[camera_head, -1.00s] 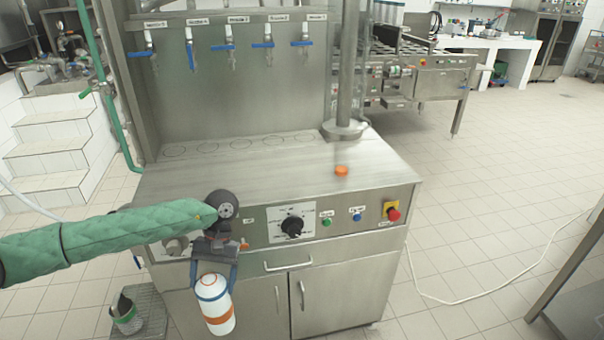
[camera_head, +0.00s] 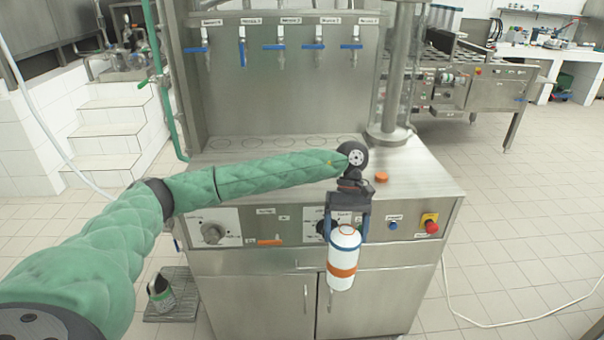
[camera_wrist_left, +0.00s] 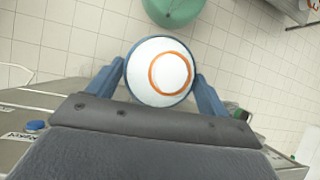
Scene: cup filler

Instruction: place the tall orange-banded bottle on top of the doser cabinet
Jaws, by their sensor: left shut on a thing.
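The tall white bottle with an orange band (camera_head: 342,270) hangs upright in my left gripper (camera_head: 347,222), in front of the cabinet's control panel. In the left wrist view the bottle's white top with an orange ring (camera_wrist_left: 165,75) sits between the two blue fingers, which are shut on it. The doser cabinet (camera_head: 262,290) is steel, with a flat top (camera_head: 440,178) that bears an orange disc (camera_head: 381,177) near the post. The bottle is at panel height, below the top's level, and looks apart from the front. My right gripper is not in view.
Several blue-handled taps (camera_head: 281,46) line the back wall above marked circles on the top. A steel post (camera_head: 390,120) stands at the top's right. A red stop button (camera_head: 432,227) is on the panel. A can (camera_head: 161,293) stands on a floor grate at left.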

